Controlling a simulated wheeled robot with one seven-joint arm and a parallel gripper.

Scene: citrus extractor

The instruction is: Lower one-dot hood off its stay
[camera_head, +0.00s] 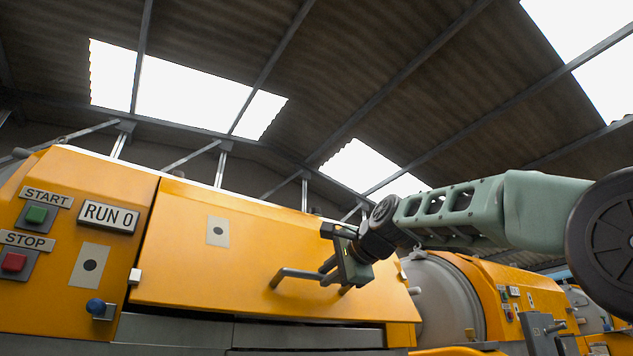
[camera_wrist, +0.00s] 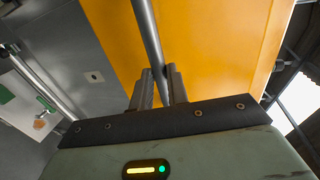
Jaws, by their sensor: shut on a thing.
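The one-dot hood (camera_head: 180,268) is a wide orange panel on the machine, with a one-dot plate (camera_head: 217,231) near its top. Its lower edge lies above a grey metal front. A dark bar handle (camera_head: 295,272) sticks out near the hood's right end. My gripper (camera_head: 328,272) is shut on this handle. In the wrist view both fingers (camera_wrist: 158,82) close around the grey bar (camera_wrist: 146,30), with the orange hood (camera_wrist: 220,45) behind. A slim metal rod (camera_wrist: 42,82) shows at left in the wrist view; I cannot tell whether it is the stay.
Left of the hood is a control panel with a green START button (camera_head: 37,214), a red STOP button (camera_head: 14,262), a RUN 0 sign (camera_head: 108,216) and a blue knob (camera_head: 96,307). A grey drum (camera_head: 440,290) and another orange machine (camera_head: 535,290) stand at right.

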